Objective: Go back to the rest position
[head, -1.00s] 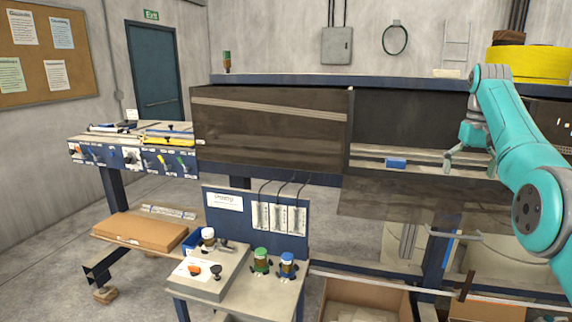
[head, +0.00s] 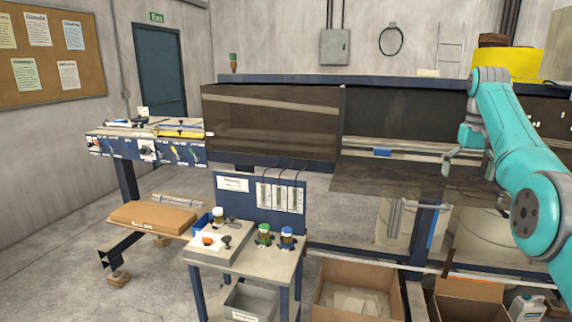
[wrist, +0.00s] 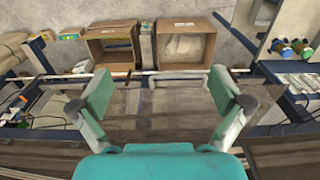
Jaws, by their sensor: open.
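My gripper (head: 466,160) is at the end of my teal arm on the right of the head view, in front of the long dark machine. In the wrist view my gripper (wrist: 160,100) has its two grey-green fingers spread wide with nothing between them. Below the fingers lie a dark translucent panel (wrist: 155,122) and a grey handle (wrist: 180,78). The panel also shows in the head view (head: 385,182). No marker for a rest position is in view.
A small table (head: 270,262) with bottles stands front left of the machine. Open cardboard boxes (head: 318,285) stand on the floor below it. A blue block (head: 382,152) lies on the machine's rail.

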